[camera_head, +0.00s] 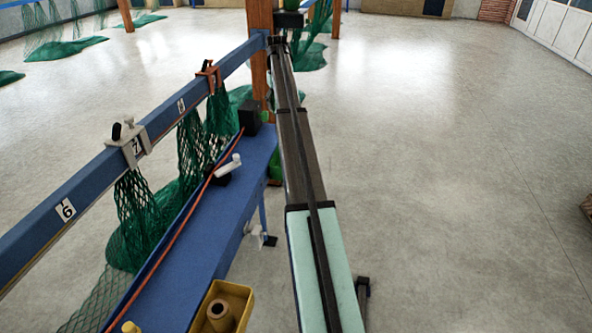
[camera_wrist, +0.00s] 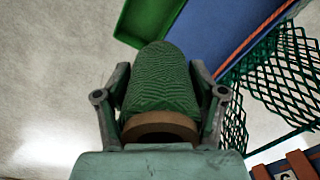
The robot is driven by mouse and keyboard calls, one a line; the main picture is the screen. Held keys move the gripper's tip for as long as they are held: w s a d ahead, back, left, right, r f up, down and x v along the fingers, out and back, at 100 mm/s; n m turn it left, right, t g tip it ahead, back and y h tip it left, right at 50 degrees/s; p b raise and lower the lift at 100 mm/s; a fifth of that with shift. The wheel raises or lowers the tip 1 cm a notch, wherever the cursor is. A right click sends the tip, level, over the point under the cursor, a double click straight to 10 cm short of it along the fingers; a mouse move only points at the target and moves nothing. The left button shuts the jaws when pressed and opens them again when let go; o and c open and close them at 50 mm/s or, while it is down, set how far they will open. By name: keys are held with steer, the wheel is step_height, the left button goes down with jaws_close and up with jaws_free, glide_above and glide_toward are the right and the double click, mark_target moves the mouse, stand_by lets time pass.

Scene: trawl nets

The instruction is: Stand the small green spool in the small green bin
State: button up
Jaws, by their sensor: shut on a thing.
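In the wrist view my gripper (camera_wrist: 160,78) is shut on the small green spool (camera_wrist: 162,88). The spool is wound with green twine and has a brown end towards the camera. One finger presses on each side of it. The small green bin (camera_wrist: 133,38) shows at the top of the wrist view, beyond the far end of the spool, beside a blue surface. Only part of the bin shows, and the spool hides some of it. I cannot tell how high the spool is above the bin. My gripper and the spool do not show in the head view.
A long blue bench (camera_head: 190,270) runs along a blue numbered rail (camera_head: 85,190) hung with green nets (camera_head: 190,150). A yellow bin (camera_head: 243,297) at the front holds a tan spool (camera_head: 220,314). A wooden post (camera_head: 260,50) stands behind. The floor at right is mostly clear.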

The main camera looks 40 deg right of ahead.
steer(key=shift+s+d+f, duration=0.35)
steer(key=shift+d+f, duration=0.2)
steer(key=shift+d, duration=0.1)
steer(key=shift+s+d+f, duration=0.3)
steer(key=shift+d+f, duration=0.25)
steer(key=shift+d, duration=0.05)
step_height(320, 180, down, 14)
steer(key=p, duration=0.4)
steer(key=shift+r, duration=0.15)
step_height(320, 180, down, 5)
steer(key=shift+f+p, duration=0.15)
steer(key=shift+p, duration=0.7)
steer(key=shift+f+b, duration=0.3)
steer(key=shift+f, duration=0.35)
steer(key=o, duration=1.3)
steer(key=shift+r, duration=0.1)
